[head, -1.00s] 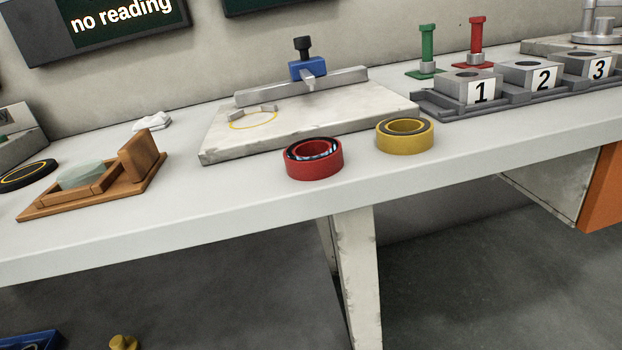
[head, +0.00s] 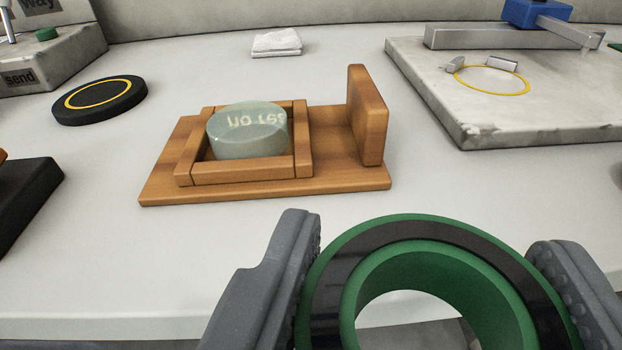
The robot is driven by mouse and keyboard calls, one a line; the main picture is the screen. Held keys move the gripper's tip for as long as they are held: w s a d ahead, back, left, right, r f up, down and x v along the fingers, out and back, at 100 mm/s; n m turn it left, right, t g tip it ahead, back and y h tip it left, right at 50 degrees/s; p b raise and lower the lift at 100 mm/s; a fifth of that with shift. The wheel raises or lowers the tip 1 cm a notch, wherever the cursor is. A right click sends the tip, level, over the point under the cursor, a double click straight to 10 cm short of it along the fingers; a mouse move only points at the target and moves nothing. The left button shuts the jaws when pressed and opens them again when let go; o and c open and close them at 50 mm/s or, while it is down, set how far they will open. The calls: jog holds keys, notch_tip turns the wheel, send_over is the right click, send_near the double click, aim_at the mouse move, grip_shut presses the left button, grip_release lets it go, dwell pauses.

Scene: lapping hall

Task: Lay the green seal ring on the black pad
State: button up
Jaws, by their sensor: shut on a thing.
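My gripper (head: 432,285) is shut on the green seal ring (head: 405,228), with one grey finger on each side of it. The ring is green with a black band on its face, and its lower part is cut off by the picture edge. It is held in front of the bench's near edge. The black pad (head: 100,101) is a round black disc with a yellow circle on top. It lies flat on the bench at the upper left, with nothing on it, apart from the ring.
A wooden tray (head: 160,190) with an upright block holds a pale glass disc (head: 248,130) between pad and ring. A stone plate (head: 450,115) with a metal bar is at right. A folded cloth (head: 276,43) lies behind. A grey box (head: 50,60) and a black block (head: 25,195) stand left.

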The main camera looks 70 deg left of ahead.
aim_at(296, 316)
jog(key=s+a, duration=0.1)
jog(key=s+g, duration=0.1)
jog(key=shift+s+a+f+n+y, duration=0.15)
jog(key=shift+s+a+n+y, duration=0.15)
jog(key=shift+a+n, duration=0.1)
jog(key=p, duration=0.2)
jog(key=w+p, duration=0.1)
jog(key=p, duration=0.1)
jog(key=shift+w+r, duration=0.2)
jog(key=shift+w, duration=0.1)
jog(key=w+p, duration=0.1)
jog(key=p, duration=0.2)
jog(key=shift+a+f, duration=0.15)
jog(key=shift+p, duration=0.55)
